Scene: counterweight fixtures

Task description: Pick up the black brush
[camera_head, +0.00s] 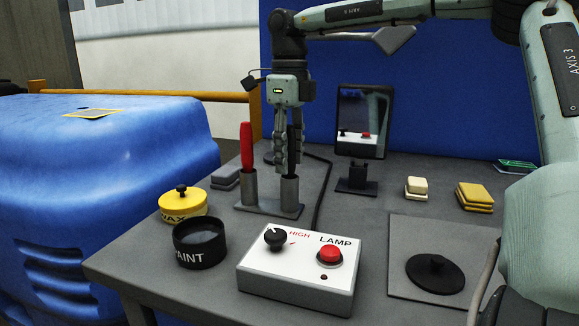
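A holder (262,209) with two grey upright tubes stands on the grey table. A red-handled brush (247,147) stands upright in its left tube. My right gripper (289,168) points straight down, its fingertips just above the right tube (289,192). A dark upright shape, likely the black brush, shows among the fingers, but it blends with them. I cannot tell whether the fingers touch or clasp it. My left gripper is not in view.
A yellow wax tin (183,205), a black paint pot (200,248) and a white lamp control box (298,273) stand in front. A small mirror (362,120) stands behind right. Pale blocks (417,187), yellow pads (474,196) and a plate with a black disc (435,272) lie to the right.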

